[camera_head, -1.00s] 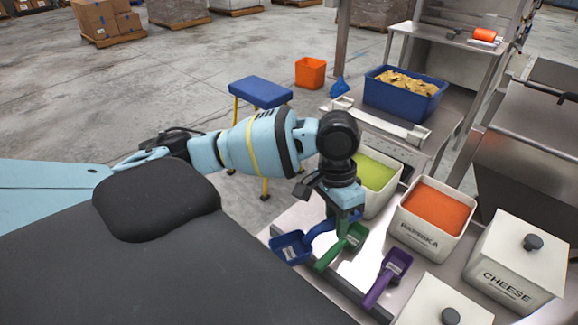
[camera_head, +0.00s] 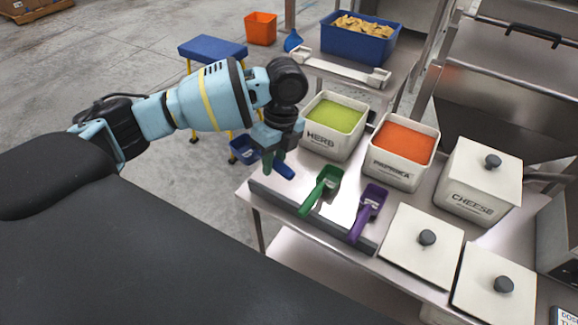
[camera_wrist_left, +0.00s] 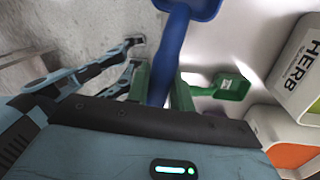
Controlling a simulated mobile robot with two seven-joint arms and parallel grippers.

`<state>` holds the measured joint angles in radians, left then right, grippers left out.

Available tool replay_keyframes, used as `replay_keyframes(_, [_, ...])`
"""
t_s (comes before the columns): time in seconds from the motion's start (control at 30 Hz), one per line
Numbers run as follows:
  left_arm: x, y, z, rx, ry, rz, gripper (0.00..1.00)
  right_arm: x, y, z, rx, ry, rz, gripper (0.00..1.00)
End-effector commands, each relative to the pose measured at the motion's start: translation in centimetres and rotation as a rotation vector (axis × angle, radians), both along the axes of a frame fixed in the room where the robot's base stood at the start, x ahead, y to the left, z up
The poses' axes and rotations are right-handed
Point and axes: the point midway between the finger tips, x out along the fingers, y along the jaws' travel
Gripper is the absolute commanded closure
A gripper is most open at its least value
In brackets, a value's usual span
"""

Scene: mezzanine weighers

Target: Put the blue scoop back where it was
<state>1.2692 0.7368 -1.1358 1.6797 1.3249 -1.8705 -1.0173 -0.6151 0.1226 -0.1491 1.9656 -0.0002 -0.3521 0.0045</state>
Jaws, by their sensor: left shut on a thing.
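The blue scoop (camera_head: 243,150) is in my left gripper (camera_head: 274,160), which is shut on its handle. In the head view its bowl shows to the left of the gripper, at the table's left edge, and the handle end sticks out to the right. The gripper hides the middle of the handle. In the left wrist view the blue scoop (camera_wrist_left: 168,55) runs up from between the fingers (camera_wrist_left: 160,90), its bowl cut by the top edge. A green scoop (camera_head: 325,187) and a purple scoop (camera_head: 369,208) lie on the table to the right. My right gripper is not in view.
The HERB bin (camera_head: 333,125) and PAPRIKA bin (camera_head: 402,150) stand open behind the scoops. The lidded CHEESE bin (camera_head: 480,182) and other lidded bins stand to the right. A blue-topped stool (camera_head: 212,48) is beyond my left arm. A blue crate (camera_head: 358,38) stands at the back.

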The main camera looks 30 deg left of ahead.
Motion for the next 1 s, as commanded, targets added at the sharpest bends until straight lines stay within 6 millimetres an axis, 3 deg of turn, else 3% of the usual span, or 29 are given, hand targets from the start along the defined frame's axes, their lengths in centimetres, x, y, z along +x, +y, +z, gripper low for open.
replay_keyframes(0.7, [3.4, 3.2, -1.3, 0.001, 0.001, -1.095, 1.00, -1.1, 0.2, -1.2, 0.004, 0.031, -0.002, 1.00])
replay_keyframes(1.0, [4.1, 3.9, -1.4, 0.001, -0.001, -1.322, 1.00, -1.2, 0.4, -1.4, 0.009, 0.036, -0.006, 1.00])
